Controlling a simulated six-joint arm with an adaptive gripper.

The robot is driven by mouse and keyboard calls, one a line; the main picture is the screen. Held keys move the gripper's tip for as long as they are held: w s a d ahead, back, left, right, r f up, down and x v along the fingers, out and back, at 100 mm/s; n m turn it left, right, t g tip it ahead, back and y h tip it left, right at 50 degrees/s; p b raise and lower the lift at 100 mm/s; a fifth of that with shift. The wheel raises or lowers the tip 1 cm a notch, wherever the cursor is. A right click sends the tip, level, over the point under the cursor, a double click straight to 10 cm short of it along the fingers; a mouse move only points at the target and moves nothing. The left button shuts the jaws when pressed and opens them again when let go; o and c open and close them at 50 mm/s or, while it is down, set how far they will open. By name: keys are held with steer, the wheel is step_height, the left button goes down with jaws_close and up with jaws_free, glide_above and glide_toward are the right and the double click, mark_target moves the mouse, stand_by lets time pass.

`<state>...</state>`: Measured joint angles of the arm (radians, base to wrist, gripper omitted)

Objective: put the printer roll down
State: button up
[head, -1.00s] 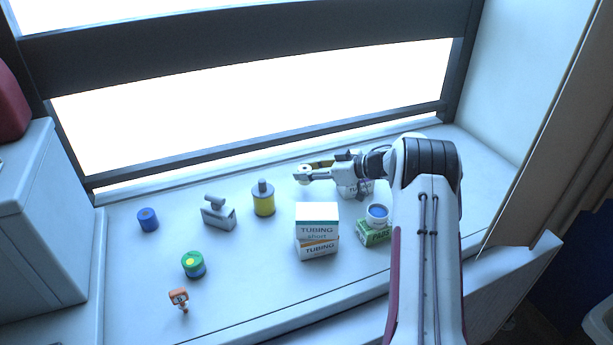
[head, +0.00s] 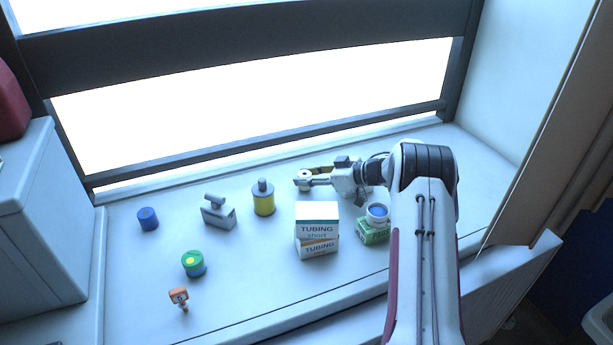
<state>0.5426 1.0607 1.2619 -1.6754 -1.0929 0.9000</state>
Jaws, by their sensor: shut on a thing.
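The printer roll (head: 304,177) is a small white roll with a dark hole in its top end. My gripper (head: 307,180) reaches in from the right and is shut on it, low over the back of the sill-like counter (head: 250,265). The roll is upright. I cannot tell whether its underside touches the counter or is just above it. The fingers hide part of its side.
Left of the roll stands a yellow bottle with a grey top (head: 263,198). Further left are a grey clamp-like thing (head: 218,212) and a blue cylinder (head: 148,218).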

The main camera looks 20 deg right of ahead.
steer(key=shift+s+f, duration=0.1)
steer(key=shift+f, duration=0.35)
steer(key=o, duration=1)
steer(key=shift+f, duration=0.1)
steer(key=shift+o, duration=0.4)
steer(key=shift+f, duration=0.1)
steer(key=shift+r, duration=0.7)
steer(key=v, duration=1.2)
steer(key=shift+r, duration=0.35)
steer(key=shift+a, duration=0.1)
